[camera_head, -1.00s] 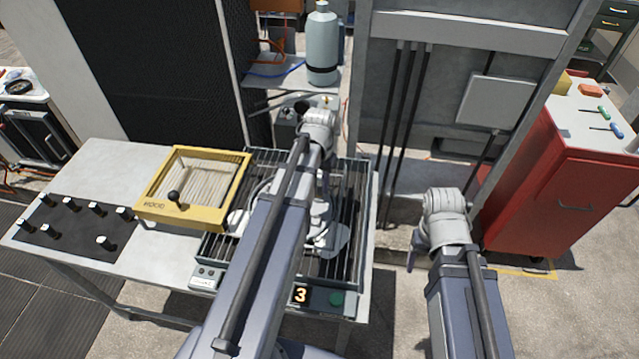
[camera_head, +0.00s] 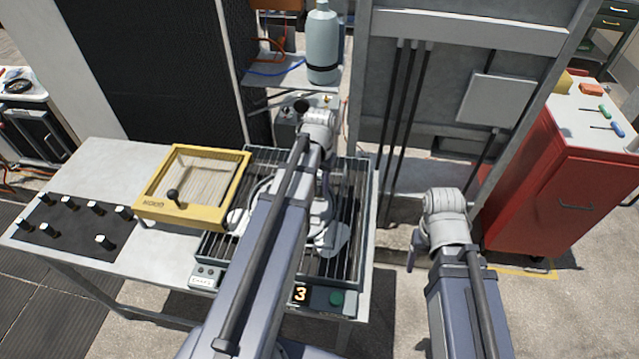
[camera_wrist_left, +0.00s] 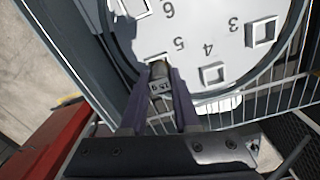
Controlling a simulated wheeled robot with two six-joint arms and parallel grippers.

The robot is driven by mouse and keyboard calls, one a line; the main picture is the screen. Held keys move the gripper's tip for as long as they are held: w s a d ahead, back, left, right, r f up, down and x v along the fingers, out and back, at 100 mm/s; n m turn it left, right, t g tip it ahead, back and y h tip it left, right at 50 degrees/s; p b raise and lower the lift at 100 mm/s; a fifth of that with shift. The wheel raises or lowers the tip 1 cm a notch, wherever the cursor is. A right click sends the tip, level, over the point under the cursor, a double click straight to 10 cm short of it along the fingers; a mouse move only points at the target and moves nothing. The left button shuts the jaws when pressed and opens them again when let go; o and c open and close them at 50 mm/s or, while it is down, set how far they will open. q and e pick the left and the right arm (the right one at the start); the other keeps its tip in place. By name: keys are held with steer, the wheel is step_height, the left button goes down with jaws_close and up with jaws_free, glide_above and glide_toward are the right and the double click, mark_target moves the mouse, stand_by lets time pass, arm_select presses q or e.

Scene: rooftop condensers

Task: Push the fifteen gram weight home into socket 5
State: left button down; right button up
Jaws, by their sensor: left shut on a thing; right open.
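In the left wrist view my left gripper (camera_wrist_left: 160,98) is shut on a small dark grey weight (camera_wrist_left: 160,86) with a marking that looks like 15. The weight is at the place of socket 5, beside the numeral 5 on the white round plate (camera_wrist_left: 190,30); it covers the socket. How deep it sits I cannot tell. In the head view my left arm hides much of the plate (camera_head: 336,240), and the left fingertips are not clear. My right gripper (camera_head: 412,258) is open and empty, right of the bench.
Empty square sockets 4 (camera_wrist_left: 213,73) and 3 (camera_wrist_left: 262,32) lie beside the held weight. A wire rack (camera_head: 350,190) surrounds the plate. A red cabinet (camera_head: 550,205) stands right.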

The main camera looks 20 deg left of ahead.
mark_target(320, 184)
arm_select(q)
steer(key=shift+f+b, duration=0.65)
steer(key=shift+f, duration=0.05)
stand_by(1.2)
steer(key=c, duration=0.6)
jaws_free()
steer(key=shift+r, duration=0.15)
step_height(320, 184, up, 8)
steer(key=p, duration=0.8)
steer(key=shift+f, duration=0.2)
steer(key=s+d+m, duration=0.1)
steer(key=s+d, duration=0.3)
steer(key=d, duration=0.3)
steer(key=s+d+m, duration=0.1)
steer(key=s+d, duration=0.3)
steer(key=d, duration=0.3)
steer(key=s+d+m+y, duration=0.1)
steer(key=s+d, duration=0.3)
steer(key=d, duration=0.3)
steer(key=shift+s+m, duration=0.4)
